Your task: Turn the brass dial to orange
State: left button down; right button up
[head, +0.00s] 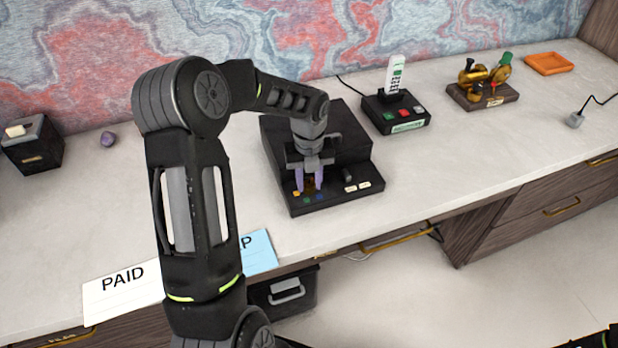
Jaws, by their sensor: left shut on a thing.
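The black dial box (345,150) stands on the pale desk in the middle of the head view. Its low front panel carries an orange mark at the left, with green and blue marks near the front edge. The brass dial (309,184) shows only in part between the purple-grey fingertips of my left gripper (309,181). The gripper points down and is shut on the dial. The dial's pointer is hidden, so I cannot tell which colour it faces. My right gripper does not show clearly; only a dark part of my body is at the bottom right corner.
A black box with coloured buttons and a white handset (396,80) stands to the right. Beyond it are a brass device on a wooden base (483,97) and an orange tray (548,63). A PAID card (122,287) and blue card (258,251) lie at the front edge.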

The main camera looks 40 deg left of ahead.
aim_at(309, 184)
pick_arm(q)
jog(key=shift+m, duration=0.6)
jog(key=c, duration=1.1)
grip_release()
jog(key=shift+o, duration=0.2)
notch_tip(309, 184, up, 8)
jog(key=shift+f, duration=0.1)
